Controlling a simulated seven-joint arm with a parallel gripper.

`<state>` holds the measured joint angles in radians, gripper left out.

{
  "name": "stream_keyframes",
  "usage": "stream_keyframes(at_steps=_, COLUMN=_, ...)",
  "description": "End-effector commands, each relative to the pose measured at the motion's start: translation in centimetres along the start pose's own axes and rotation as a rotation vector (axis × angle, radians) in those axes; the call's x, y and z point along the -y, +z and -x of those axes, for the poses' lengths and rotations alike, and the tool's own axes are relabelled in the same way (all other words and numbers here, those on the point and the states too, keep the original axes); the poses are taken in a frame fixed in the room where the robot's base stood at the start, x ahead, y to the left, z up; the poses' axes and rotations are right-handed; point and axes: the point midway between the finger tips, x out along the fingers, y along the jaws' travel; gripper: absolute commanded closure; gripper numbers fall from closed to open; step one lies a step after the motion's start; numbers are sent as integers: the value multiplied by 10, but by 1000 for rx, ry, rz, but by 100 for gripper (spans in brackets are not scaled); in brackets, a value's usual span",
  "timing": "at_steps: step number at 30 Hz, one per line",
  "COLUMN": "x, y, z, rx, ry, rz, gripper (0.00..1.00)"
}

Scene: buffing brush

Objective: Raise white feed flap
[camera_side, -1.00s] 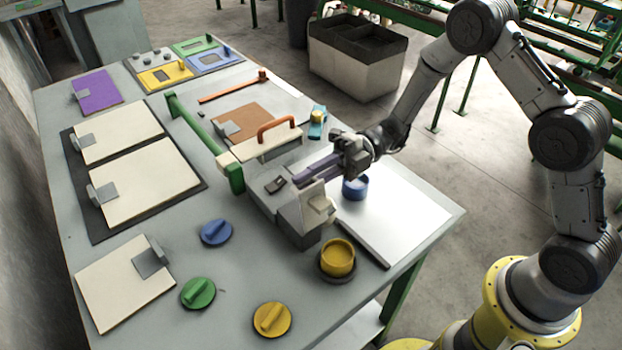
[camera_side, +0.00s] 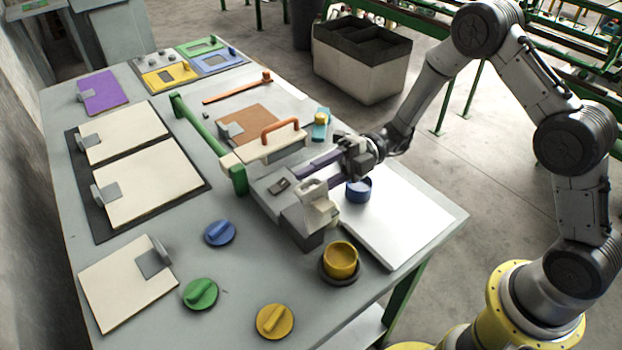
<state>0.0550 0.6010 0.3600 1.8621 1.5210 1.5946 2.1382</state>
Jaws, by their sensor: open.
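The white feed flap (camera_side: 318,212) is at the right end of a low grey unit (camera_side: 275,201) near the table's front right. A pale handle-like part (camera_side: 311,188) shows at its top. The flap looks tilted, but its exact angle is hard to tell. My gripper (camera_side: 310,173) reaches in from the right just behind the flap and above the grey unit. Its two long purple-grey fingers are apart with nothing seen between them. Whether a finger touches the flap cannot be told.
A blue cup (camera_side: 358,190) stands close below my gripper on a white plate (camera_side: 405,225). A yellow cup (camera_side: 340,260) is in front of the flap. A white block with an orange handle (camera_side: 279,130) and a green bar (camera_side: 205,138) lie behind and left.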

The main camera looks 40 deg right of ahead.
Motion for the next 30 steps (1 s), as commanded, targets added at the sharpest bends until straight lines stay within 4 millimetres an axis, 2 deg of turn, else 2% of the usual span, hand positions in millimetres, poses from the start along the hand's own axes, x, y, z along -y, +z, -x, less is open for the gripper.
stream_keyframes(at_steps=5, x=0, y=1, z=21, rx=5, ry=2, rz=0, gripper=55)
stream_keyframes(at_steps=18, x=0, y=1, z=111, rx=5, ry=1, rz=1, gripper=55)
stream_keyframes(at_steps=24, x=0, y=0, z=132, rx=1, ry=1, rz=2, gripper=55)
stream_keyframes(at_steps=30, x=0, y=0, z=137, rx=1, ry=1, rz=1, gripper=55)
